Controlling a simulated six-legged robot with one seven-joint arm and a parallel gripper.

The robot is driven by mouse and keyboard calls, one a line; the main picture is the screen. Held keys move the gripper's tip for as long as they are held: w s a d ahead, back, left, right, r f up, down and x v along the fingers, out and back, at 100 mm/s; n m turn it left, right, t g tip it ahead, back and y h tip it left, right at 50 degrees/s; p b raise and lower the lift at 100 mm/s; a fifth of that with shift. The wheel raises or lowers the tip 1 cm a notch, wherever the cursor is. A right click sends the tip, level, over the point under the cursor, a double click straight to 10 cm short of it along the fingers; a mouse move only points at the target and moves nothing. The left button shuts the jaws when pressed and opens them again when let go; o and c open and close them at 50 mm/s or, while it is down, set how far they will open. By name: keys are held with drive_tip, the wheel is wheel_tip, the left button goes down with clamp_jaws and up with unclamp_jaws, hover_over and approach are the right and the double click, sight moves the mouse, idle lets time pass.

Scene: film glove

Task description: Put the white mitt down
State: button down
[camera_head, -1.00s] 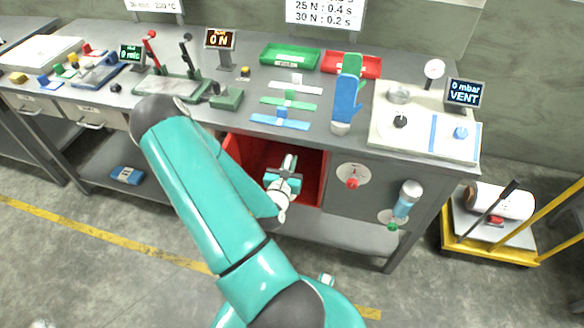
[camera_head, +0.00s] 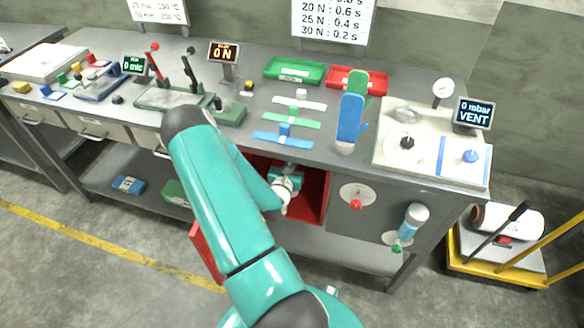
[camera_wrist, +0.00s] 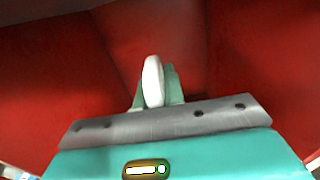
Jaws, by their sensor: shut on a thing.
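The white mitt (camera_wrist: 153,80) shows in the wrist view as a narrow white rounded shape between the jaws of my gripper (camera_wrist: 158,92). My gripper is shut on it. Around them in that view are the red walls of an open compartment (camera_wrist: 50,70). In the head view my gripper (camera_head: 286,182) is at the opening of this red compartment (camera_head: 316,195) under the bench top. The mitt is mostly hidden there by my wrist, and I cannot tell whether it touches the compartment floor.
The grey bench (camera_head: 225,135) stands above the compartment. A blue mitt (camera_head: 351,118) and a green mitt (camera_head: 358,84) stand upright on it. A red tray (camera_head: 372,84) and a green tray (camera_head: 308,72) lie at the back. A yellow cart (camera_head: 500,262) is at right.

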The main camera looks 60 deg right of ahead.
drive_tip(key=w+d+f, duration=0.3)
drive_tip(key=d+f, duration=0.2)
drive_tip(key=f, duration=0.4)
drive_tip(key=shift+f, duration=0.2)
drive_tip(key=shift+d, duration=0.1)
drive_tip(key=shift+f, duration=0.15)
drive_tip(key=c, duration=1.5)
unclamp_jaws()
